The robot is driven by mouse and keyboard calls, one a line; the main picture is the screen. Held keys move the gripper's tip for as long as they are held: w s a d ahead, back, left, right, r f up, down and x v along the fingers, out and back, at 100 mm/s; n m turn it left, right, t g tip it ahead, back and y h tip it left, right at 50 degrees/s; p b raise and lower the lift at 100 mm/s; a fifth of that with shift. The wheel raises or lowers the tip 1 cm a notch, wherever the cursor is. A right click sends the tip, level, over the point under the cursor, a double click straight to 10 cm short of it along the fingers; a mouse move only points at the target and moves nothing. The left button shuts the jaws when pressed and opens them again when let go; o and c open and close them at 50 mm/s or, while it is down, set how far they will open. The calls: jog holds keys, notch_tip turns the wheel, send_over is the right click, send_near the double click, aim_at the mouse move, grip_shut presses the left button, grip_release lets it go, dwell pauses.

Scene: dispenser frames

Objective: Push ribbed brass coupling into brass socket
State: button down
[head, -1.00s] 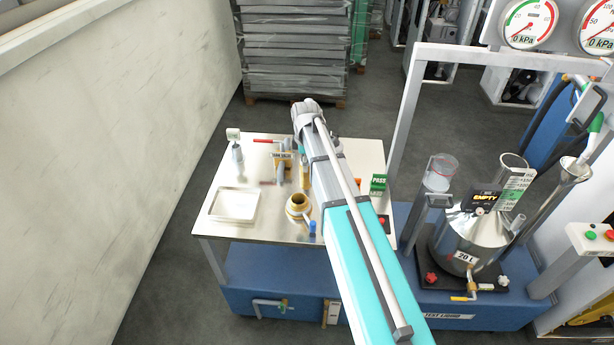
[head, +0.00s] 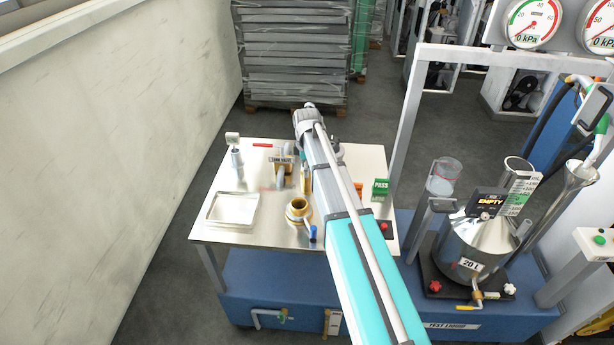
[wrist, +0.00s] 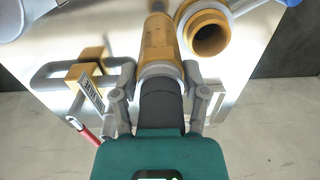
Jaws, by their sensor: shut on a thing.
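The ribbed brass coupling (wrist: 157,38) is a yellow-brown cylinder with a grey end, seen in the wrist view. My gripper (wrist: 160,74) is shut on it, with a grey finger on each side. In the head view a strip of the coupling (head: 305,180) shows beside my arm, which hides most of my gripper. The brass socket (head: 298,210) stands on the table, its round mouth facing up, with a blue-tipped handle at its side. In the wrist view the socket (wrist: 208,36) is right of the coupling, and the two look apart.
A brass block with a label plate (head: 281,161) stands close left of the coupling. A grey cylinder (head: 237,160) and a white tray (head: 210,218) are at the table's left. A green PASS sign (head: 380,186) and red button (head: 386,227) are on the right.

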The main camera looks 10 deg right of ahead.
jog(key=shift+w+d+f+b, duration=0.1)
jog(key=shift+w+f+b, duration=0.1)
jog(key=shift+f+b, duration=0.8)
jog(key=shift+w+f+b, duration=0.15)
jog(key=shift+f+b, duration=0.75)
jog(key=shift+f, duration=0.1)
jog(key=shift+c, duration=0.6)
grip_release()
jog(key=shift+r, duration=0.1)
notch_tip(320, 180, up, 12)
jog(key=p, duration=1.2)
jog(key=shift+w, duration=0.1)
